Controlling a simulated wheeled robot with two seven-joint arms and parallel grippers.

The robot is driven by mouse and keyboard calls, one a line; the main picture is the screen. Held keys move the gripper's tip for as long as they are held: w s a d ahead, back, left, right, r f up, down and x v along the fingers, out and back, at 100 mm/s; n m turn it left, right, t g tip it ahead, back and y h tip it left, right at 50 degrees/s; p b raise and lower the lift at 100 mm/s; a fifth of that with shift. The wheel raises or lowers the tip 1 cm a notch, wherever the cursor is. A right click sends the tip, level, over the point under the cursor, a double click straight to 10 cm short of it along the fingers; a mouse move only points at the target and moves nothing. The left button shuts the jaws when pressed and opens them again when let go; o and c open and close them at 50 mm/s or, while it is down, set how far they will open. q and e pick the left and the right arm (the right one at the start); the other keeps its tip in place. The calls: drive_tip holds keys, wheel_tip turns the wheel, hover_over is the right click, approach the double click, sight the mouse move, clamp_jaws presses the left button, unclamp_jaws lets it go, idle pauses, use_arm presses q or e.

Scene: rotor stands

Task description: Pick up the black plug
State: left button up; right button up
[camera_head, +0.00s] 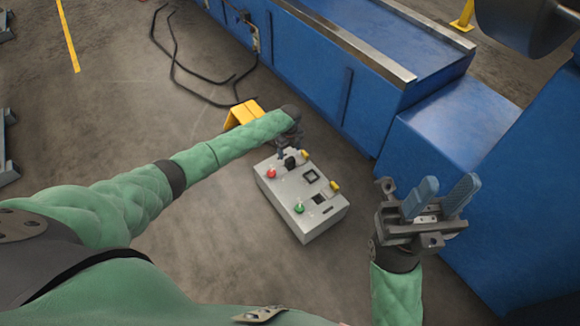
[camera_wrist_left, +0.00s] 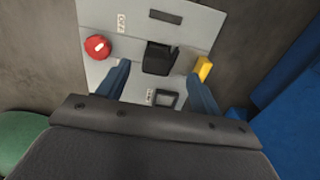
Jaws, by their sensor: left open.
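The black plug (camera_head: 290,163) sits on the top panel of a grey control box (camera_head: 322,222). In the left wrist view the plug (camera_wrist_left: 158,58) lies ahead, roughly between my blue fingers. My left gripper (camera_head: 287,148) is right above that end of the box and partly hides it. It also shows in the left wrist view (camera_wrist_left: 158,76), open, with a finger to each side of the plug and a gap on both sides. Whether the fingertips are level with the plug, I cannot tell. My right gripper (camera_head: 440,193) is open and empty, to the right of the box.
The box has a red button (camera_head: 271,173), a green button (camera_head: 299,208) and yellow parts (camera_head: 335,186). A yellow stand (camera_head: 243,113) is behind my left arm. Blue machinery (camera_head: 330,75) runs along the back and right. Black cable (camera_head: 185,70) lies on the floor.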

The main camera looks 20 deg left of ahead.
sight(290, 159)
use_arm(q)
drive_tip(key=shift+s+d+f+b, duration=0.15)
drive_tip(key=shift+f+b, duration=0.15)
drive_tip(key=shift+f, duration=0.75)
drive_tip(key=shift+s+d+f+b, duration=0.1)
drive_tip(key=shift+f+b, duration=0.2)
drive_tip(key=shift+f, duration=0.75)
drive_tip(key=shift+s+d+f+b, duration=0.15)
drive_tip(key=shift+f+b, duration=0.15)
drive_tip(key=shift+f, duration=0.75)
drive_tip(key=shift+a, duration=0.1)
drive_tip(key=c, duration=1.2)
